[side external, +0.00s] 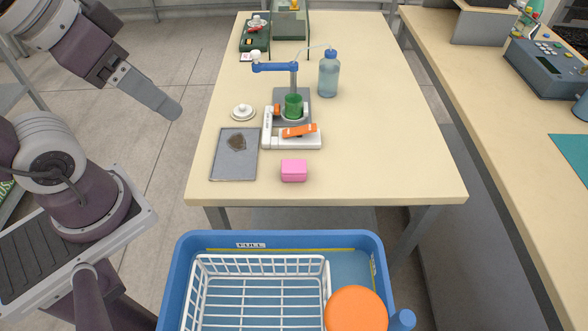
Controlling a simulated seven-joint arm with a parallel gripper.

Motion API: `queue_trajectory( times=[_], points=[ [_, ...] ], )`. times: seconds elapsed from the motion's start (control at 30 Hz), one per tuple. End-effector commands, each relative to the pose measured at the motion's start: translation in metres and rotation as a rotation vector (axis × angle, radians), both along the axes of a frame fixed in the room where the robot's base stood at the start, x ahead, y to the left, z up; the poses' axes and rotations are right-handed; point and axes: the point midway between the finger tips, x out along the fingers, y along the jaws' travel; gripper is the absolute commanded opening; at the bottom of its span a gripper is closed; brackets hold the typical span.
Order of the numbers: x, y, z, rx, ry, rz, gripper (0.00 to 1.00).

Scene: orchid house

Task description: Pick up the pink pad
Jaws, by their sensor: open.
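The pink pad (294,171) is a small block with rounded edges. It lies flat near the front edge of the cream table (395,150), just in front of the white device with the orange part. My gripper (173,108) is at the upper left, in the air beyond the table's left edge. It is empty and well apart from the pad, angled down to the right. The gap between its fingers is hard to see from this side.
A grey tray (220,168) with a brown lump (237,142) lies left of the pad. Behind the pad stand a white device (311,139), a green beaker (293,106) and a blue bottle (329,75). A blue tub (180,275) with a white rack (262,258) is in front. The table's right side is clear.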

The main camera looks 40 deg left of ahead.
Motion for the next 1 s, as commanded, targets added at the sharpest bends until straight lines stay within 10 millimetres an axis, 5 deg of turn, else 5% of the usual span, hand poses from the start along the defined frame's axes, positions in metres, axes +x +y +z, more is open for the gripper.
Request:
queue_trajectory(
  times=[0.17,0.37,0.5,0.6,0.8,1.0],
  points=[
    [0.009,-0.001,0.0,0.01,0.02,-0.022,0.64],
    [0.097,-0.009,-0.024,0.102,0.181,-0.248,0.64],
    [0.165,-0.022,-0.086,0.155,0.303,-0.453,0.64],
    [0.197,-0.033,-0.143,0.177,0.376,-0.589,0.64],
    [0.218,-0.044,-0.224,0.192,0.456,-0.75,0.64],
    [0.22,-0.046,-0.253,0.193,0.468,-0.774,0.64]
  ],
)
